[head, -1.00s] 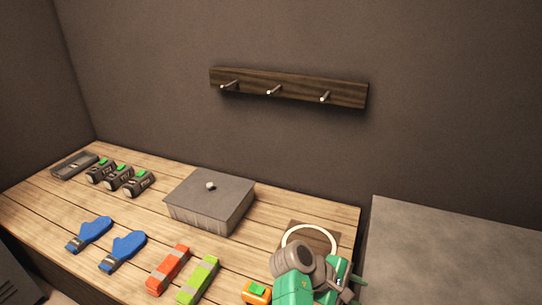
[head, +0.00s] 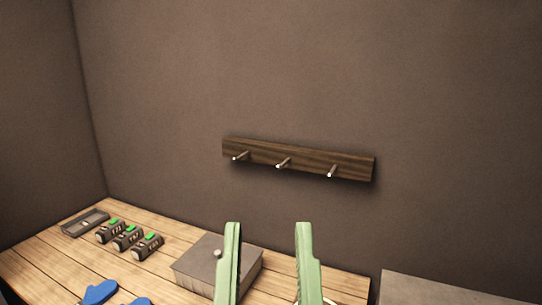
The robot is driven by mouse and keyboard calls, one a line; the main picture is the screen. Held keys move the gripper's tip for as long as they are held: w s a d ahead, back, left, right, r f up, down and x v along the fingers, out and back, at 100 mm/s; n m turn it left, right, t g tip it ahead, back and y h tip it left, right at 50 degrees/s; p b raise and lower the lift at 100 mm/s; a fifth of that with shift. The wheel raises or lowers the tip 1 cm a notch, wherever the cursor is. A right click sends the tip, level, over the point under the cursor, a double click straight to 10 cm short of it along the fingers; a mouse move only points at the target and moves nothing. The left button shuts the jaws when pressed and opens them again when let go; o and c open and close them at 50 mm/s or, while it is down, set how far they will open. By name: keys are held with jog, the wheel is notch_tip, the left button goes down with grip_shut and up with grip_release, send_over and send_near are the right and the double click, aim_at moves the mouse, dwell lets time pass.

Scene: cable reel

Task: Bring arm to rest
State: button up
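My gripper (head: 268,228) shows at the bottom of the head view, with two green fingers pointing up and set well apart. It is open, and nothing is held between the fingers. The rest of my arm is below the picture's edge. The fingers stand in front of the grey box with a knob (head: 203,265) and the wooden table, overlapping them in the picture.
A dark wooden rack (head: 258,157) with three bare pegs is on the wall. Several grey-and-green devices (head: 127,239), a grey tray (head: 86,223) and blue gloves (head: 99,292) lie on the table (head: 60,262). A grey surface (head: 450,292) is at right.

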notch_tip(320, 180, up, 23)
jog(key=p, duration=1.9)
jog(key=shift+o, duration=0.2)
